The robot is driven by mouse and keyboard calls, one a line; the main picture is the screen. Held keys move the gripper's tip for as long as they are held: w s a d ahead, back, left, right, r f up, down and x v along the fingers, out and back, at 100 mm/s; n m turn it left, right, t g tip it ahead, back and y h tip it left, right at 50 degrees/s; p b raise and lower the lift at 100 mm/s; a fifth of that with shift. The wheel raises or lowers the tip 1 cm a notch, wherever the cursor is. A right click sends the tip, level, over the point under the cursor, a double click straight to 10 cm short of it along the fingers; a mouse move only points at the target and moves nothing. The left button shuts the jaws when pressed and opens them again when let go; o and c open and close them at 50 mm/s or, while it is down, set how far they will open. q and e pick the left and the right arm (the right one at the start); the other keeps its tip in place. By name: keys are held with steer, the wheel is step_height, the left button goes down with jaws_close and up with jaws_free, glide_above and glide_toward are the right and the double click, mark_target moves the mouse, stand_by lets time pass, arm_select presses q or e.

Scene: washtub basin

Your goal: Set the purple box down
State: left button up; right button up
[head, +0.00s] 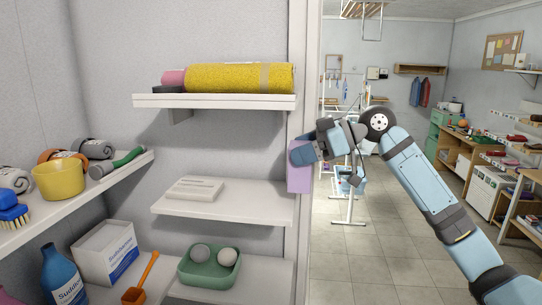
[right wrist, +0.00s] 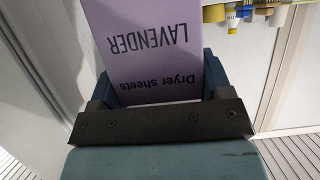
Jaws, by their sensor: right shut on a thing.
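The purple box (head: 299,180) is in my right gripper (head: 301,152), beside the right end of the middle shelf (head: 230,207) in the head view. It hangs upright below the fingers, and its lower end is near the shelf's level. In the right wrist view the box (right wrist: 160,50) reads "Dryer sheets" and "LAVENDER" and sits between both fingers of the gripper (right wrist: 160,90). I cannot tell whether the box touches the shelf or the wall edge. My left gripper is not in view.
A white flat pack (head: 195,189) lies on the middle shelf; its right part is clear. The upper shelf (head: 215,101) holds a yellow roll (head: 240,77). Below, a green tray (head: 209,267) holds two balls. A white wall edge (head: 302,60) stands right of the shelves.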

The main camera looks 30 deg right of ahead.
steer(key=x, duration=0.2)
steer(key=p+x, duration=0.1)
steer(key=x, duration=0.1)
steer(key=p+x, duration=0.1)
steer(key=x, duration=0.2)
steer(key=shift+d+f, duration=0.15)
steer(key=shift+f, duration=0.25)
steer(key=o, duration=1.1)
steer(key=shift+f, duration=0.1)
steer(key=shift+c, duration=0.2)
